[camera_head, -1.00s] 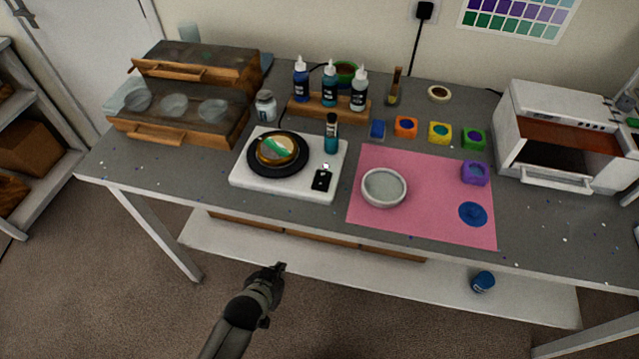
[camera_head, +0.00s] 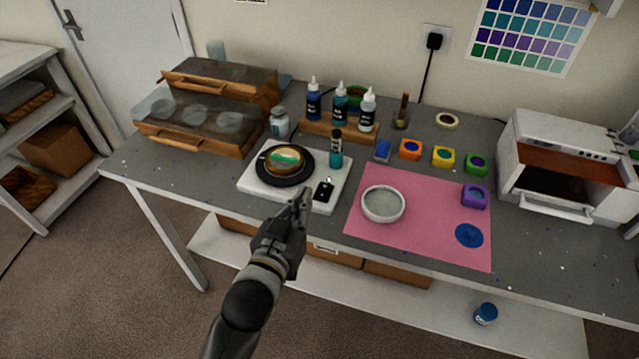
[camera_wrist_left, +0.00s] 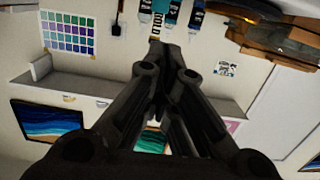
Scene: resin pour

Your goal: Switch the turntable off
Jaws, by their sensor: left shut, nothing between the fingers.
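The turntable (camera_head: 255,180) is a white base with a black round platter (camera_head: 296,176) on the grey workbench. A round piece (camera_head: 285,157) with green and brown colours rests on the platter. A black switch panel (camera_head: 324,190) with a small light-coloured lever on top sits at the base's front right corner. My left gripper (camera_head: 303,194) is shut and empty, just left of the switch panel in the head view and over the base's front edge. I cannot tell whether it touches. In the left wrist view its dark fingers (camera_wrist_left: 158,85) are together. My right gripper is out of view.
A teal bottle (camera_head: 336,150) stands on the base's back right. A pink mat (camera_head: 420,244) with a pale bowl (camera_head: 383,204) lies to the right. A wooden rack (camera_head: 312,123) of dropper bottles is behind. A toaster oven (camera_head: 566,130) stands at far right.

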